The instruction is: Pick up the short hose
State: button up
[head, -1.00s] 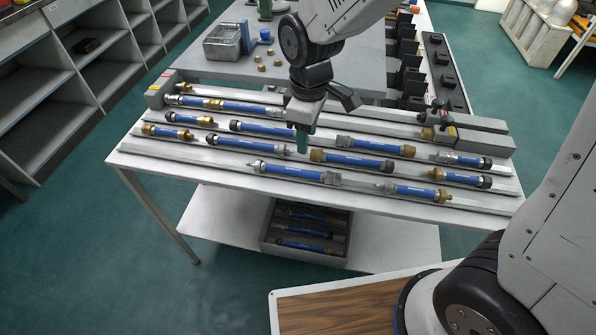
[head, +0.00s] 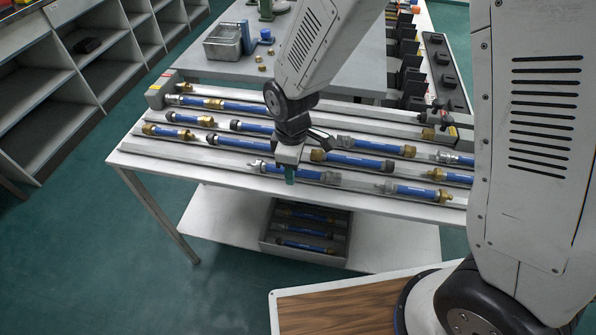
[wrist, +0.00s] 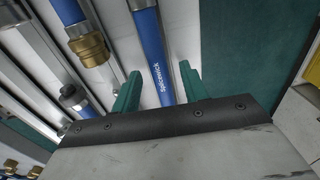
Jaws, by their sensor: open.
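Several blue hoses with brass or grey end fittings lie in rows on the white table. My gripper (head: 290,176) is open, pointing down over a front-row hose (head: 311,174) and hiding part of it. In the wrist view my green fingers (wrist: 157,82) stand on either side of a blue hose with white lettering (wrist: 152,45); I cannot tell whether they reach down around it. Shorter hoses lie at the left, one in a back row (head: 189,118) and one in front of it (head: 168,132). Which one the task calls the short hose is not clear.
Another front-row hose (head: 415,192) lies to the right, and a longer hose (head: 360,162) lies just behind my gripper. Grey rails separate the rows. A crate (head: 262,245) with more hoses sits on the lower shelf.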

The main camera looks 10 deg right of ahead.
grip_shut()
jog(key=shift+r, duration=0.2)
jog(key=shift+r, duration=0.65)
notch_tip(320, 180, up, 2)
jog(key=shift+s+a+r, duration=0.1)
jog(key=shift+s+a, duration=0.05)
jog(key=s+a+r, duration=0.1)
jog(key=s+a, duration=0.8)
jog(key=s, duration=0.3)
notch_tip(320, 180, up, 6)
jog(key=shift+s+a, duration=0.15)
